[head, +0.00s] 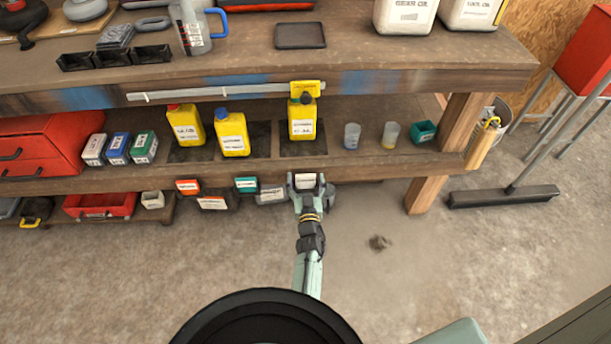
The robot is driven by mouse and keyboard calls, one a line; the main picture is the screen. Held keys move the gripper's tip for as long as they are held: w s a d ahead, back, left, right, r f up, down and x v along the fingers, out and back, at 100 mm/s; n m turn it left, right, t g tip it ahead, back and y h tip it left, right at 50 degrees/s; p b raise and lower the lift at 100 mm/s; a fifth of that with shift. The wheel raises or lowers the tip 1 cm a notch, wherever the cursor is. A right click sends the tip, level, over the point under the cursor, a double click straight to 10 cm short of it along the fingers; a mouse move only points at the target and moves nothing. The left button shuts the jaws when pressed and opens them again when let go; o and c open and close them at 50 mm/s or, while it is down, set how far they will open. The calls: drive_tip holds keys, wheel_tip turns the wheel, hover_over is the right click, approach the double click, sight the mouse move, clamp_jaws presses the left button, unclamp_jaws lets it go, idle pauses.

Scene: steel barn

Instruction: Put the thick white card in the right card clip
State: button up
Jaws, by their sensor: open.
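A small white card (305,181) with dark print shows at the front edge of the lower shelf, between the fingertips of my gripper (307,184). My gripper is open, one finger on each side of the card. I cannot tell whether the fingers touch it or what supports it. No card clip can be made out clearly; my gripper may hide one there.
Yellow bottles (302,120) stand on the lower shelf (350,168) above my gripper, with two cups (390,135) to their right. Low bins (212,203) sit below the shelf on the left. A wooden leg (427,190) stands to the right. The floor in front is mostly clear.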

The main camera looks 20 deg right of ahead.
drive_tip(key=p+v, duration=0.2)
drive_tip(key=v, duration=0.8)
drive_tip(key=shift+s+p, duration=0.3)
